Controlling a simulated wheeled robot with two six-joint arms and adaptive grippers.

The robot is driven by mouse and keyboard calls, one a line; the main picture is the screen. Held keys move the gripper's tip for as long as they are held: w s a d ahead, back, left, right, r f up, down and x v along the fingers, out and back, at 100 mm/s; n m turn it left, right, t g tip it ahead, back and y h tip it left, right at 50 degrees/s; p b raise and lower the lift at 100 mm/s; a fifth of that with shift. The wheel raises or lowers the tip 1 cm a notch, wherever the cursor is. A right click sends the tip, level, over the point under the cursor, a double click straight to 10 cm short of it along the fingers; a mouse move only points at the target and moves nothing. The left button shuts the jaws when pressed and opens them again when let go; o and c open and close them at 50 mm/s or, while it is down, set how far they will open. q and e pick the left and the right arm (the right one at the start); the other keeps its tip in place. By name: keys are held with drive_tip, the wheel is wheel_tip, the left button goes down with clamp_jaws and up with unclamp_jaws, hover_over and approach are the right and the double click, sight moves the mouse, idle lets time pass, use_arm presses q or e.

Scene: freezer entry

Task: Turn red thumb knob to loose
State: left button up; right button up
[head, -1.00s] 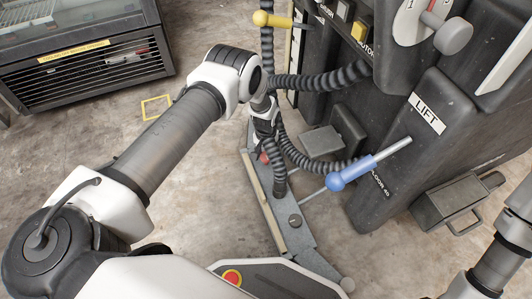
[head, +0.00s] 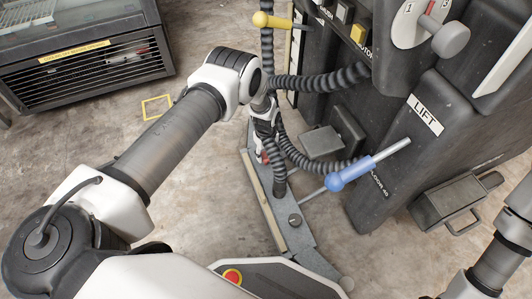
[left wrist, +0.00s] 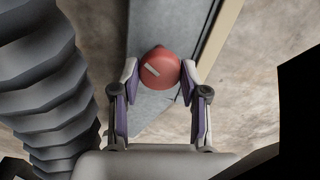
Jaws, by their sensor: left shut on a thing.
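In the head view the left gripper (head: 262,150) points down at the plate, and only a little red of the knob shows beside the fingers. My right arm shows at the lower right edge; its gripper is out of view.
Black corrugated hoses (head: 320,80) run close beside my left wrist. A blue-handled lever (head: 350,173) and a black machine marked LIFT (head: 425,115) stand to the right. A yellow-knobbed lever (head: 275,20) is behind. Bare floor (head: 190,190) lies to the left.

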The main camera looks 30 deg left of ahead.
sight(266, 155)
use_arm(q)
drive_tip(key=n, duration=0.3)
drive_tip(key=shift+n, duration=2.1)
drive_tip(key=o, duration=1.1)
drive_tip(key=shift+o, duration=0.2)
wheel_tip(266, 155, up, 12)
drive_tip(key=shift+f, duration=0.1)
